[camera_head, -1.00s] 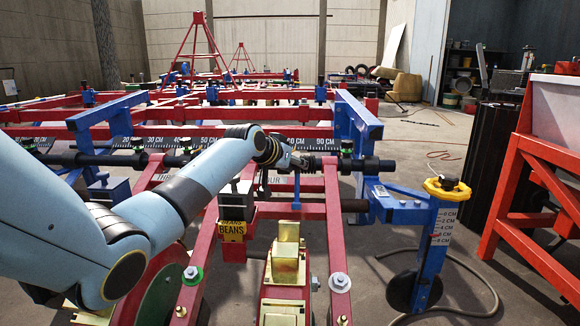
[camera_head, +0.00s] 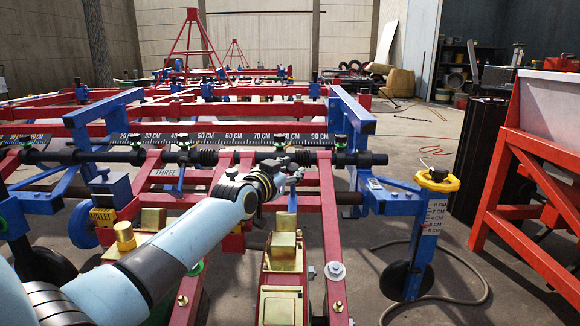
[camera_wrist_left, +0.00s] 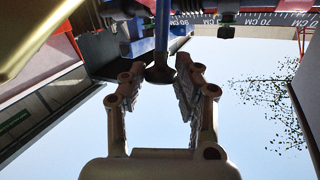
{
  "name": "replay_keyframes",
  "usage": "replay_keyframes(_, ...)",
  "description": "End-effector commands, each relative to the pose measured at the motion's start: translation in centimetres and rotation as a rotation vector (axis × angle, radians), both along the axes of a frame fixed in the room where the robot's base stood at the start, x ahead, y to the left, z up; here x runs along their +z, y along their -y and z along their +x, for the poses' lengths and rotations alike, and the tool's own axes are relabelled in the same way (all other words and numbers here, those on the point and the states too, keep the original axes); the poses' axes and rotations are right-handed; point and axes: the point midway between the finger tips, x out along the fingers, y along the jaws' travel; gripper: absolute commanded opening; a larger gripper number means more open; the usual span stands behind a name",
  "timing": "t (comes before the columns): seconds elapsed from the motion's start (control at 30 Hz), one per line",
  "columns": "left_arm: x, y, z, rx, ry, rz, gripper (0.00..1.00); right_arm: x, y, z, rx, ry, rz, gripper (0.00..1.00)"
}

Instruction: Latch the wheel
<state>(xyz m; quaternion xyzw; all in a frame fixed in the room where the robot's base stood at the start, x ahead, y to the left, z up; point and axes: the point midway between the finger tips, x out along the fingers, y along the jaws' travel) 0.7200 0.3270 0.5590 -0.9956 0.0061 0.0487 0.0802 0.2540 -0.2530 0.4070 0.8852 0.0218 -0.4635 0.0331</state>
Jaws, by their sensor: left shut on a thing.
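My left arm reaches in from the lower left in the head view. Its gripper (camera_head: 294,172) is over the middle of the planter frame, beside the black bar. In the left wrist view, the left gripper (camera_wrist_left: 160,75) is closed around the dark rounded end of a blue lever (camera_wrist_left: 162,30). In the head view, part of a blue lever (camera_head: 292,201) shows just below the gripper. My right gripper is not in view.
A black bar (camera_head: 365,160) and a centimetre scale (camera_head: 215,140) cross the frame. Gold blocks (camera_head: 284,252) sit below the gripper between red rails (camera_head: 330,215). An orange-red stand (camera_head: 530,190) is at right. A hose lies on open floor near the wheel.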

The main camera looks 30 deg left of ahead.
Motion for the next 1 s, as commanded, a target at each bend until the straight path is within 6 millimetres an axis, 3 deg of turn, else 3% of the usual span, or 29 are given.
replay_keyframes(0.03,-0.69,0.00,-0.26,0.001,-0.012,0.001,0.00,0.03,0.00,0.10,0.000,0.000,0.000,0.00)
replay_keyframes(0.67,-1.38,0.12,-0.55,0.000,-0.021,0.000,0.00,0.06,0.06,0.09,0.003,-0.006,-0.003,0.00)
replay_keyframes(0.7,-1.39,0.13,-0.55,0.000,-0.021,-0.001,0.35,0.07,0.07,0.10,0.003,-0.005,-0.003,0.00)
replay_keyframes(0.87,-1.07,0.12,-0.45,0.000,-0.015,0.000,0.54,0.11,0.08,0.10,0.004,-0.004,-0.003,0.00)
replay_keyframes(1.0,-0.83,0.09,-0.38,0.001,-0.010,0.001,0.54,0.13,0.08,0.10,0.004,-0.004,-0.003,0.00)
